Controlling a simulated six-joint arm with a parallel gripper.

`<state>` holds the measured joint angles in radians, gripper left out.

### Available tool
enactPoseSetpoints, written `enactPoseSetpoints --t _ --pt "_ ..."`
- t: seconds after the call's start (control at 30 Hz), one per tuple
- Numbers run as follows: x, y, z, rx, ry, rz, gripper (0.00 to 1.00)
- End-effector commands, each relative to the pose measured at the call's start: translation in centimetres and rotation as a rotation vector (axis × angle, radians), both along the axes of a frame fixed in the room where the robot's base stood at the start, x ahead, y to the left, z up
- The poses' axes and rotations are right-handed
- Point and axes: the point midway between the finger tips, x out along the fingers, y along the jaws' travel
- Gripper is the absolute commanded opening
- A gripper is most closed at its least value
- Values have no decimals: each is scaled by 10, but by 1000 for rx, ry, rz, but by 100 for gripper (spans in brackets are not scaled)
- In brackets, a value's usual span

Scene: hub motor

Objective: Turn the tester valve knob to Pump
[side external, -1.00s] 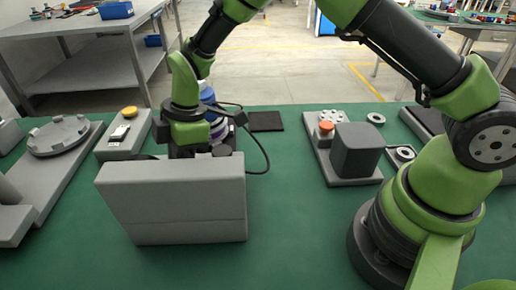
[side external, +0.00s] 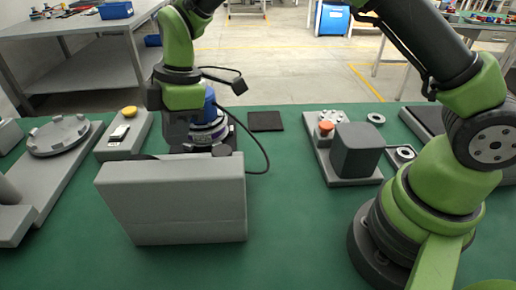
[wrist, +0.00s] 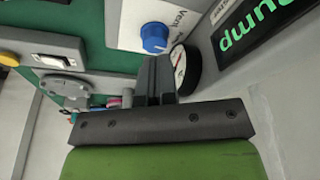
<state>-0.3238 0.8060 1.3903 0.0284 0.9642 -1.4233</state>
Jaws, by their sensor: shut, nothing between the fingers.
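The blue valve knob (wrist: 154,37) sits on a light panel in the wrist view, beside the printed word "Vent" (wrist: 182,16). A black display (wrist: 262,28) next to it shows "Pump" in green letters, turned in the picture. My gripper (wrist: 155,72) is shut and empty, its fingers just below the knob in the picture and apart from it. In the side view my gripper (side external: 178,136) is behind the large grey box (side external: 170,205), with its fingertips hidden. The knob is not visible there, and its pointer direction is unclear.
A round gauge (wrist: 186,70) is close beside my fingers. A blue and white round part (side external: 210,125) with a black cable stands behind the grey box. A yellow-button box (side external: 127,130) is to the left, and a red-button fixture (side external: 325,127) to the right.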

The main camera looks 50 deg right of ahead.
Motion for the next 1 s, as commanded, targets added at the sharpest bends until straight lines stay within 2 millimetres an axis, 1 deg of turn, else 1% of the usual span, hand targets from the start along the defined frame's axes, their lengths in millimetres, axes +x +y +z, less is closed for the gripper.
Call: enactPoseSetpoints --t 0.03,0.13,0.23,0.37,0.5,0.7,0.8,1.0 --pt "4 0 2 1 -2 -1 0" --pt "9 0 5 0 -1 -1 0" --pt "9 0 2 -1 1 -1 0" --pt "9 0 -11 -1 4 -1 0" --pt "9 0 -31 -1 6 -2 0" --pt "9 0 -53 -1 3 -1 0" --pt "9 0 -60 -1 2 -2 0" --pt "9 0 -66 -2 1 -1 0"
